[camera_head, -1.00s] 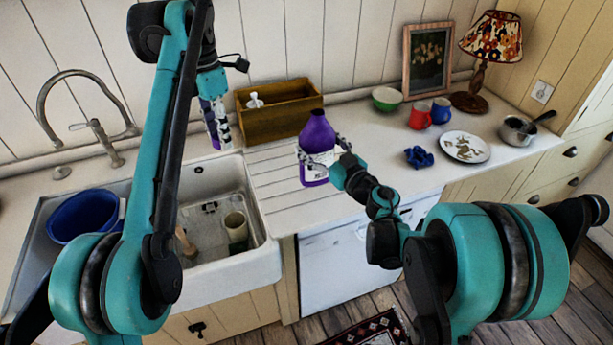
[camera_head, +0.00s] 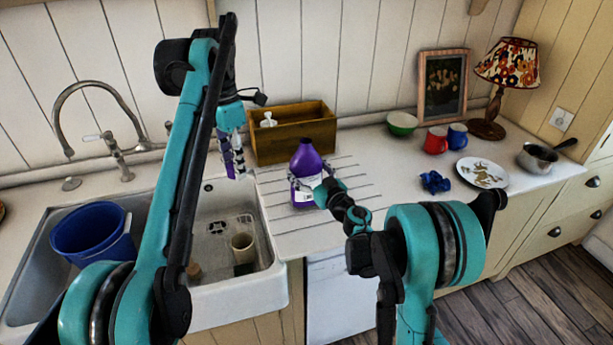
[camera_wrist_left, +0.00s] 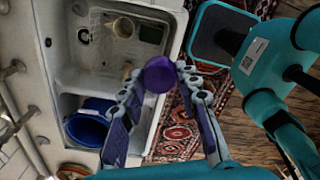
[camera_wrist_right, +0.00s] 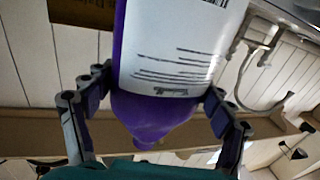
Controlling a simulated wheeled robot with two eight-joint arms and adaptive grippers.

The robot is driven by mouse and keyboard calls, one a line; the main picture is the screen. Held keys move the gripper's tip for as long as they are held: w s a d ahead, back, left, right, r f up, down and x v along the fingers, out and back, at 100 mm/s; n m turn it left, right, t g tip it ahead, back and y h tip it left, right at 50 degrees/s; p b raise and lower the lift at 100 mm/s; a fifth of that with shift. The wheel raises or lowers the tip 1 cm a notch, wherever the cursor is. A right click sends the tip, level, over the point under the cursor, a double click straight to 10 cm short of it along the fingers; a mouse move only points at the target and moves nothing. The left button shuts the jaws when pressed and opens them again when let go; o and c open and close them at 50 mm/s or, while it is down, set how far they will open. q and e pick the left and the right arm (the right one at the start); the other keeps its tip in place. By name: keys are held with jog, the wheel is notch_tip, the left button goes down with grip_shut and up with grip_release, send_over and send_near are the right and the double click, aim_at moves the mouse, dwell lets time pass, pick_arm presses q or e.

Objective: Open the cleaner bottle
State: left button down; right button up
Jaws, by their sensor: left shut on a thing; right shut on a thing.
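The purple cleaner bottle (camera_head: 314,162) with a white label stands upright, or nearly so, over the ribbed drainboard. It also fills the middle of the right wrist view (camera_wrist_right: 150,120). My right gripper (camera_head: 316,186) is shut around its body, with a finger on each side. The bottle's top shows no cap in the head view. My left gripper (camera_head: 238,176) is over the right side of the sink, left of and apart from the bottle. It is shut on a round purple cap (camera_wrist_left: 160,74), held between its fingertips in the left wrist view.
The white sink (camera_head: 268,285) holds a beige cup (camera_head: 243,243) and, at left, a blue tub (camera_head: 92,231). A wooden box (camera_head: 290,148) stands behind the bottle. Mugs (camera_head: 437,141), a plate (camera_head: 491,181) and a saucepan (camera_head: 536,160) are at right.

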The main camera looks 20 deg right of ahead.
jog(key=shift+w+f, duration=0.1)
jog(key=shift+f, duration=0.7)
jog(key=shift+r, duration=0.1)
jog(key=o, duration=2.3)
